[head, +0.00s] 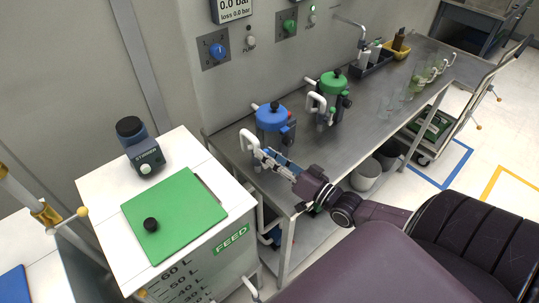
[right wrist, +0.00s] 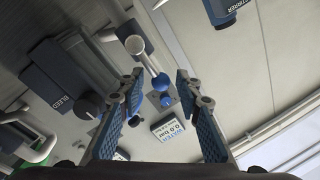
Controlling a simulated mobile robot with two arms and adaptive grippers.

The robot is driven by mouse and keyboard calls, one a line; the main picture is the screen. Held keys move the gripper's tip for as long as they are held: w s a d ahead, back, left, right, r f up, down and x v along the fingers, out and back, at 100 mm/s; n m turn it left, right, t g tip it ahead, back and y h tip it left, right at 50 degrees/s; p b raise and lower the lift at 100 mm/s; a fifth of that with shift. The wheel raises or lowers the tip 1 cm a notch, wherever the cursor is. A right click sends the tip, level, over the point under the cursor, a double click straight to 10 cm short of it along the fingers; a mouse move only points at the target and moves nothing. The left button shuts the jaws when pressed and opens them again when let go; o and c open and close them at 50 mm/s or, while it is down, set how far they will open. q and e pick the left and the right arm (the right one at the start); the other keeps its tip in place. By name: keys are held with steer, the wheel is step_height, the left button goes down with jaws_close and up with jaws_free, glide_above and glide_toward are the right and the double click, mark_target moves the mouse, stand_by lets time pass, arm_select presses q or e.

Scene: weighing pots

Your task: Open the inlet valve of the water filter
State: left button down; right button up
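The water filter (head: 271,117), a blue-topped housing, stands at the near left end of the steel bench. White pipe or handle parts (head: 250,143) are on its left side. My right gripper (head: 264,157) is at its front, close to the lower end of these white parts. In the right wrist view my right gripper (right wrist: 160,85) is open, its two blue-padded fingers apart. A white bar with a round end (right wrist: 135,45) and a blue ball (right wrist: 160,82) shows between and beyond the fingertips; contact cannot be told. My left gripper is not in view.
A green-topped filter (head: 333,84) stands behind right. A blue knob (head: 217,51) and a green knob (head: 289,25) are on the wall panel. A FEED tank (head: 235,192) with a green lid is at left. A block marked BLEED (right wrist: 62,88) is left of my fingers.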

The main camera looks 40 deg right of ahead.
steer(key=r+v, duration=0.1)
steer(key=v, duration=1.1)
steer(key=shift+f, duration=0.4)
stand_by(0.4)
